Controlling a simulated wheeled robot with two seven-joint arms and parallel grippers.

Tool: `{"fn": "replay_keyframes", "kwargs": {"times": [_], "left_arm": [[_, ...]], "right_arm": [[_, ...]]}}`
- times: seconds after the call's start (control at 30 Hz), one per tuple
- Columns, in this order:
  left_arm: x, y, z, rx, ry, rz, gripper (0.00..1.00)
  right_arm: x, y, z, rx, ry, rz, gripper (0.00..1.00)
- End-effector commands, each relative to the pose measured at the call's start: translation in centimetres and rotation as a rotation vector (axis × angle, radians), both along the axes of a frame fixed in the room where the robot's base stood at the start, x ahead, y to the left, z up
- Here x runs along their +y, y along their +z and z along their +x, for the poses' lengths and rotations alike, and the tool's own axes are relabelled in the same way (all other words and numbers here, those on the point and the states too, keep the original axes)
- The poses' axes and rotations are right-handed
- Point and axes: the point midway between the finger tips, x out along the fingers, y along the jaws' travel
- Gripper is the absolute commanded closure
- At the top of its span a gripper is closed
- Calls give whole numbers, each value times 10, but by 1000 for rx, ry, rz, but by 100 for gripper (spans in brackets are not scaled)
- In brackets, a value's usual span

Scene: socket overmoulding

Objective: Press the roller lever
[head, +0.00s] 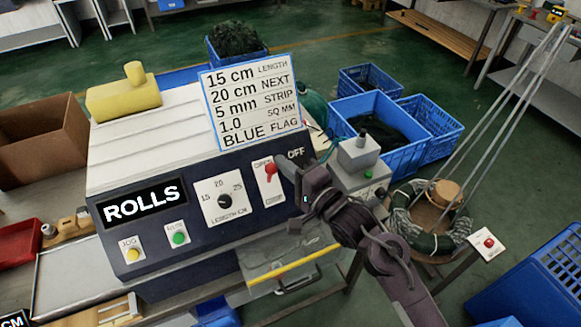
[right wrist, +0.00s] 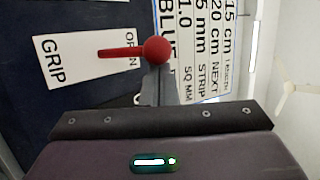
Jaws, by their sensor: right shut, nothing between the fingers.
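The roller lever (head: 270,169) is a small red lever with a ball knob on a white plate on the dark front panel of the machine. In the right wrist view the red knob (right wrist: 156,50) is at the OPEN end of the plate, and GRIP is printed at the other end. My right gripper (head: 285,165) is shut and empty, its fingertips close beside the knob. In the right wrist view the finger tips (right wrist: 155,75) end just behind the knob; whether they touch it I cannot tell. My left gripper is not in view.
The machine panel also has a length dial (head: 224,200), a yellow JOG button (head: 133,254) and a green button (head: 179,238). A setting sign (head: 250,100) stands above the lever. A grey box with a knob (head: 358,153) is right of the panel, near my right arm.

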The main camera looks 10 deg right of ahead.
Motion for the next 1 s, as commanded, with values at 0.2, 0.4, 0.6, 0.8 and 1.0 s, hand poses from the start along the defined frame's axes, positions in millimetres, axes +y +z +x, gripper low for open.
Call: {"fn": "replay_keyframes", "kwargs": {"times": [0.2,0.4,0.6,0.8,1.0], "left_arm": [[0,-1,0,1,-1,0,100],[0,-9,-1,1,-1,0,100],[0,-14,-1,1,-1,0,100],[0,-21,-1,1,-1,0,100],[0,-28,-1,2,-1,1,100]], "right_arm": [[0,-1,0,-1,0,1,100],[-1,-5,-2,-30,0,11,100],[-1,-4,-3,-62,0,21,100],[-2,-6,-5,-92,-1,30,100],[-2,-8,-7,-126,-1,43,100]]}}
